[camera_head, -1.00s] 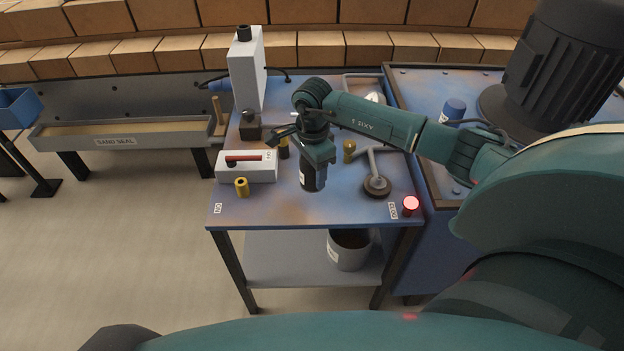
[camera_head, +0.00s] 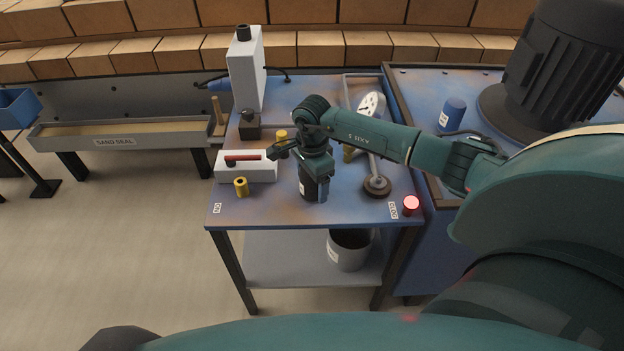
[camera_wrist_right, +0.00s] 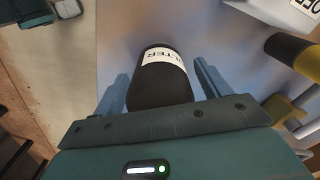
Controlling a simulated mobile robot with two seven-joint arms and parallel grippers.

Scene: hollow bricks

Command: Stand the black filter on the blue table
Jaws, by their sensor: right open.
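The black filter (camera_head: 307,188) appears to stand upright on the front middle part of the blue table (camera_head: 262,207), directly under my right gripper (camera_head: 313,186). In the right wrist view the filter (camera_wrist_right: 160,88) has a white label reading "FILTER" and lies between the two blue-grey fingers. The fingers are spread, with a gap visible on each side of it. In the head view part of the filter is hidden behind a finger. My left gripper is not in view.
A white box with a red handle (camera_head: 262,168) and a yellow bush (camera_head: 241,187) are to the left. A tool with a brown round head (camera_head: 377,186) and a lit red button (camera_head: 411,204) are to the right. A grey bucket (camera_head: 349,252) stands on the lower shelf.

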